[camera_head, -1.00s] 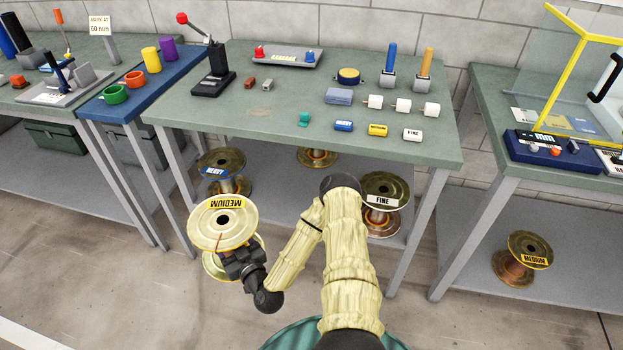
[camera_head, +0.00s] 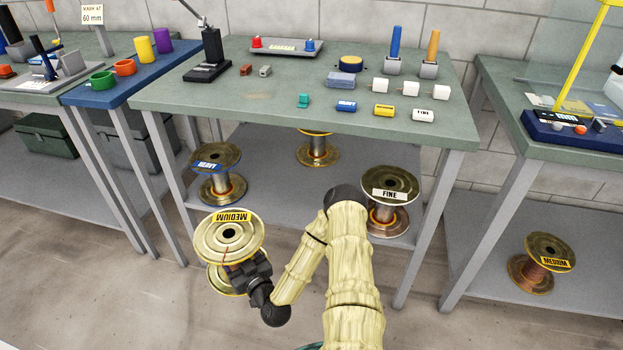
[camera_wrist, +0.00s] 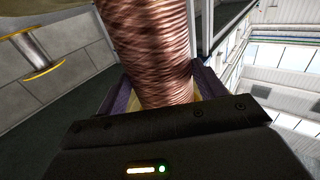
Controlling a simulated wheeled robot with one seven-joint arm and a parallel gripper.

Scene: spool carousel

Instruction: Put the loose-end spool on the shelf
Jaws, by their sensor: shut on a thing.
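My gripper (camera_head: 244,270) is shut on a spool labelled MEDIUM (camera_head: 216,244), a brass-coloured reel with a yellow label on its top flange. It is held upright, a little tilted, in front of the shelf's left front edge. A thin reddish line shows on its top flange. In the wrist view the copper winding (camera_wrist: 148,50) fills the space between the jaws. The grey lower shelf (camera_head: 275,172) under the middle table carries a HEAVY spool (camera_head: 218,186) at left, a FINE spool (camera_head: 391,186) at right and a partly hidden spool (camera_head: 318,150) at the back.
The green tabletop (camera_head: 290,110) overhangs the shelf, with table legs (camera_head: 165,165) at its corners. Another MEDIUM spool (camera_head: 541,264) stands on the right-hand shelf. Bare shelf shows between the HEAVY and FINE spools.

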